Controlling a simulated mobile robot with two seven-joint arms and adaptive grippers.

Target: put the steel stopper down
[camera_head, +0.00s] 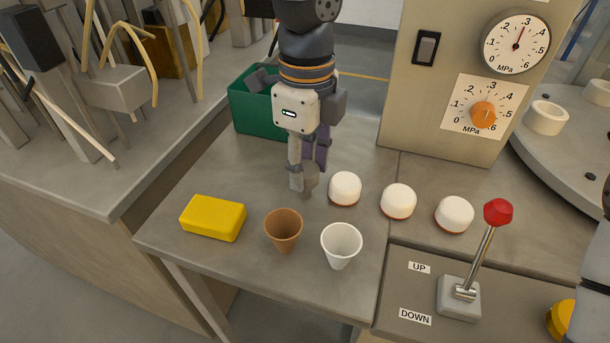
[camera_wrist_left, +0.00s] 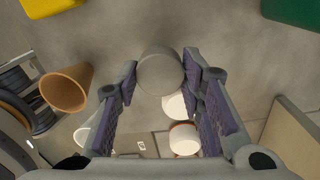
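My left gripper (camera_head: 304,186) points down over the table, behind the brown cup and left of the nearest white cap. In the left wrist view, its two purple-padded fingers (camera_wrist_left: 160,80) stand on either side of the steel stopper (camera_wrist_left: 160,73), a plain grey round piece, and appear to touch it. In the head view the stopper (camera_head: 309,182) shows low between the fingertips, partly hidden by them. It is at or just above the table top; I cannot tell whether it touches. My right gripper is not in view.
A yellow block (camera_head: 213,218), brown cup (camera_head: 284,230) and white cup (camera_head: 341,244) stand in front. White caps (camera_head: 345,188) line up to the right. A green bin (camera_head: 250,105) stands behind; a gauge panel (camera_head: 440,100) and red-knobbed lever (camera_head: 490,230) are right. Table left of the gripper is clear.

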